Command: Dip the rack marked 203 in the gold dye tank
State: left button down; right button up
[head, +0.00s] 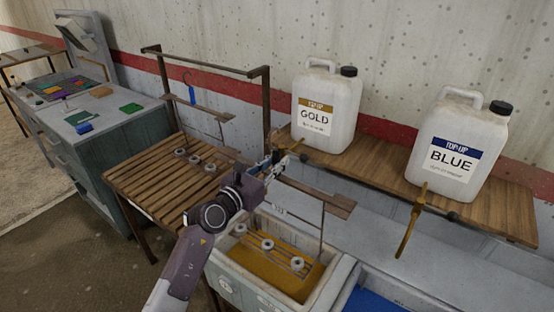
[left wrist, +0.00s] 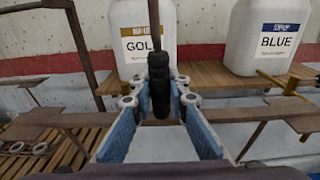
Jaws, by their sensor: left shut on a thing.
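My left gripper (head: 276,163) is shut on the dark upright grip (left wrist: 159,84) of a rack, above the gold dye tank's back edge. The rack's brown crossbar (head: 322,196) extends to both sides, and thin rods hang from it. Its lower bars carry grey rings (head: 267,244) over the orange dye (head: 258,268), inside the outline of the gold dye tank (head: 232,288). I cannot tell whether the rings touch the dye. No number 203 is readable on this rack. My right gripper is not in view.
The blue tank (head: 370,302) adjoins on the right. GOLD (head: 325,105) and BLUE (head: 458,150) jugs stand on the shelf behind; brass taps project forward.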

pick_arm(q)
jog(key=shift+r+p, duration=0.35)
jog(key=shift+p, duration=0.3)
jog(key=shift+f, duration=0.1)
jog(key=shift+f, duration=0.25)
notch_tip(320, 180, down, 18)
jog(key=b, duration=1.5)
jog(key=shift+s, duration=0.1)
dwell(4.6)
